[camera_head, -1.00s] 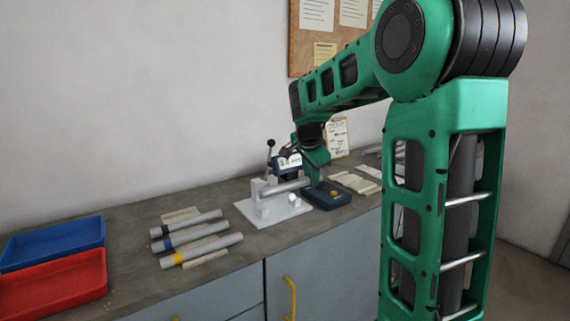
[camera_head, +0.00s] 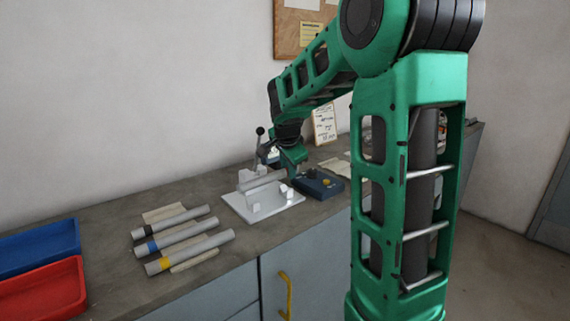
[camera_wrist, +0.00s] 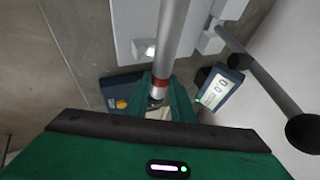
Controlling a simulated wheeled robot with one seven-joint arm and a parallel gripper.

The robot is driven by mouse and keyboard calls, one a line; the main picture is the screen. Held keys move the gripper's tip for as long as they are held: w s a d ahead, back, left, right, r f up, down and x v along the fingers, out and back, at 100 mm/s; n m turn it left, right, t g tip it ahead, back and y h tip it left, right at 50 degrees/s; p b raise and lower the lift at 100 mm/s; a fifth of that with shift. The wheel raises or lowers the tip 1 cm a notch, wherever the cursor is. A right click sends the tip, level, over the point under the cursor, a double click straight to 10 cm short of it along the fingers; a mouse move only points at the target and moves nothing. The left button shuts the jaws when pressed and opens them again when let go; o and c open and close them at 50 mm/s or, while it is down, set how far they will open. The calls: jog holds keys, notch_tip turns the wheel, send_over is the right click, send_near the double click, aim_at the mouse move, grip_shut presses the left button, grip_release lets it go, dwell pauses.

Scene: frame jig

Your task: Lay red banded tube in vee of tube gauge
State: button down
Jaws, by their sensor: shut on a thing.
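The red banded tube is a grey metal tube (camera_head: 263,180) with a red band that shows in the wrist view (camera_wrist: 161,83). My gripper (camera_head: 292,162) is shut on it at the banded end, with its green fingers either side in the wrist view (camera_wrist: 160,94). The tube lies lengthwise over the tube gauge, which has a white base plate (camera_head: 285,199) and upright white blocks. The tube looks about level and close to the blocks. I cannot tell whether it touches the vee, which the tube hides.
A lever with a black knob (camera_head: 260,131) rises behind the gauge, beside a digital readout (camera_wrist: 222,90). A blue box with a yellow button (camera_head: 318,184) lies to the right. Several banded tubes (camera_head: 185,236), a red tray (camera_head: 45,300) and a blue tray (camera_head: 40,250) are left.

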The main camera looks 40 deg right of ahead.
jog(key=shift+s+f, duration=0.1)
jog(key=shift+f, duration=1.65)
jog(key=shift+s+f, duration=0.25)
jog(key=shift+f, duration=0.55)
jog(key=c, duration=1.5)
grip_release()
jog(key=shift+c, duration=0.2)
jog(key=shift+a+r, duration=0.25)
jog(key=shift+r, duration=0.25)
jog(key=shift+o, duration=0.4)
jog(key=w+v, duration=0.1)
jog(key=v, duration=0.9)
jog(key=shift+s+r, duration=0.15)
jog(key=shift+r, duration=0.3)
